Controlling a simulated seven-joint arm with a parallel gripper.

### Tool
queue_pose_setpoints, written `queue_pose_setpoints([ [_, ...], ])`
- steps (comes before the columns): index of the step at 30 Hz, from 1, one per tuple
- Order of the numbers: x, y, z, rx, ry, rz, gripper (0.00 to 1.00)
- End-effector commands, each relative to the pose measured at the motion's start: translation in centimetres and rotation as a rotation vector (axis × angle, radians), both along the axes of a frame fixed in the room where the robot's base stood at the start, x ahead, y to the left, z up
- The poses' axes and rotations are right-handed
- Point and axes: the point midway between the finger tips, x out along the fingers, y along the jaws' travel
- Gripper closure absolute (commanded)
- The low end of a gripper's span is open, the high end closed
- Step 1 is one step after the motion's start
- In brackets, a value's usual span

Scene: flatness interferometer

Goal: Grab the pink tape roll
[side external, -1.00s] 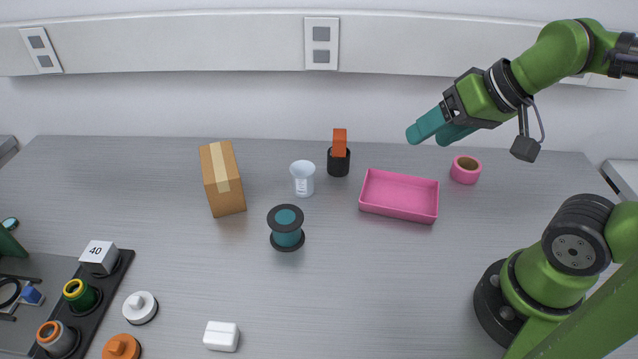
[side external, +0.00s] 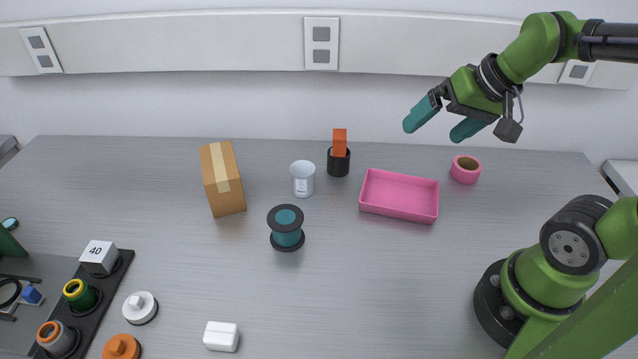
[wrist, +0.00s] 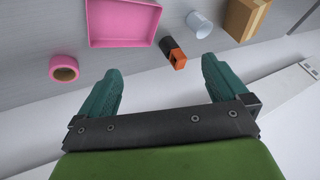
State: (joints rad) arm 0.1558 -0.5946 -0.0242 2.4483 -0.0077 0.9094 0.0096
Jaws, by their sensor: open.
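The pink tape roll (side external: 466,169) lies flat at the back right of the table, just right of the pink tray. It also shows at the upper left of the wrist view (wrist: 64,68), with its tan core visible. My gripper (side external: 437,122) is open and empty, with its two teal fingers spread wide. It is in the air above the back of the table, up and to the left of the roll in the side view. In the wrist view the roll lies beyond and to the left of the left finger, apart from it.
The pink tray (side external: 399,217) stands close left of the roll. A black cup (side external: 339,165) with an orange block (side external: 340,143), a white cup (side external: 303,180) and a cardboard box (side external: 222,180) stand farther left. A teal spool (side external: 286,228) stands nearer the middle. The wall is behind.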

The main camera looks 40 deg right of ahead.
Motion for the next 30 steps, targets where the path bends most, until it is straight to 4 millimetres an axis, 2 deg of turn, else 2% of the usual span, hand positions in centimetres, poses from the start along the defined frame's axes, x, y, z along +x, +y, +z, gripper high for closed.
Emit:
queue_pose_setpoints([
  [1,0.9,-2.5,-0.6,0.033,0.056,-0.112,0.00],
  [3,1.8,-6.0,-1.4,0.103,0.131,-0.304,0.00],
  [5,2.2,-9.2,-2.1,0.173,0.193,-0.491,0.00],
  [6,2.3,-11.4,-2.6,0.222,0.233,-0.624,0.00],
  [12,0.7,-22.0,-5.7,0.474,0.400,-1.363,0.00],
  [14,0.3,-23.8,-6.1,0.531,0.425,-1.547,0.00],
  [16,0.2,-24.8,-6.0,0.580,0.436,-1.700,0.00],
  [18,0.4,-25.0,-5.4,0.615,0.429,-1.794,0.00],
  [23,0.4,-24.6,-5.6,0.654,0.436,-1.896,0.00],
  [26,0.5,-24.5,-6.9,0.657,0.439,-1.904,0.00],
  [30,0.8,-24.2,-9.9,0.656,0.442,-1.902,0.00],
])
